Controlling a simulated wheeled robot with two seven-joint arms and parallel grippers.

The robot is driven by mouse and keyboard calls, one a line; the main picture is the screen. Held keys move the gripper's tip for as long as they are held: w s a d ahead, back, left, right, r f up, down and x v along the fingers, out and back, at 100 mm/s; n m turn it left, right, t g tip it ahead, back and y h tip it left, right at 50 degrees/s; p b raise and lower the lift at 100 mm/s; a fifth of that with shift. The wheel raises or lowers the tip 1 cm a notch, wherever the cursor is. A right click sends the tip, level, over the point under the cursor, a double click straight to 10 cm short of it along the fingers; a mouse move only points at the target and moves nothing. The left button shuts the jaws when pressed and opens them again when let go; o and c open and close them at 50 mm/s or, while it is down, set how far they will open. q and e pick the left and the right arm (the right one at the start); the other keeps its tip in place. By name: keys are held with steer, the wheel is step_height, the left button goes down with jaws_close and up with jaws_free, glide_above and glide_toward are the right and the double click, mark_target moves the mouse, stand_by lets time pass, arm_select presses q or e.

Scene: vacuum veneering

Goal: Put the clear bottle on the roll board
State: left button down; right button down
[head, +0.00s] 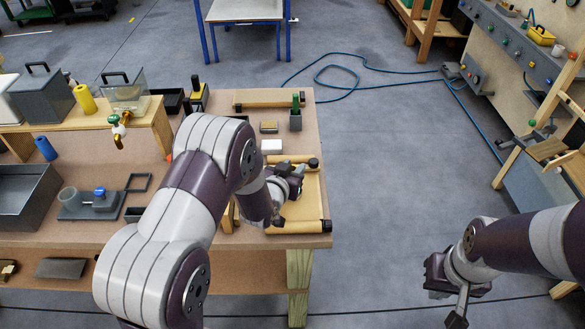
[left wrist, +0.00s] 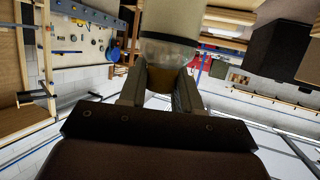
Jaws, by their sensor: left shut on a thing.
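My left gripper (head: 284,190) is low over the right front corner of the workbench. In the head view I cannot make out the bottle, as my arm and gripper cover that spot. The roll board (head: 309,205), tan with dark-ended rolls at its back and front, lies at that corner, partly hidden under my left gripper. My right gripper (head: 455,290) hangs over the floor at the lower right, away from the bench; its jaw opening is unclear.
Behind the board, a white block (head: 271,146), a brown block (head: 268,127) and a dark cup with a green item (head: 296,118) stand on the bench. A wooden shelf (head: 80,126) with containers stands at left. Open floor with a blue hose (head: 340,68) lies right of the bench.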

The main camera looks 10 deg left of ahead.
arm_select(q)
steer(key=shift+f, duration=0.15)
steer(key=c, duration=0.8)
jaws_free()
steer(key=shift+s+r, duration=0.15)
steer(key=shift+r, duration=0.2)
steer(key=s+r+g, duration=0.1)
steer(key=s+g, duration=0.3)
steer(key=s, duration=0.4)
steer(key=s+a+r+g+y+b, duration=0.1)
steer(key=s+g, duration=0.3)
steer(key=s, duration=0.5)
steer(key=s+a+r+n+g, duration=0.1)
steer(key=s+g, duration=0.3)
steer(key=s, duration=0.5)
steer(key=shift+s+a+r+y, duration=0.1)
steer(key=shift+s+a+y, duration=0.05)
steer(key=shift+s+y, duration=0.15)
steer(key=shift+w, duration=0.1)
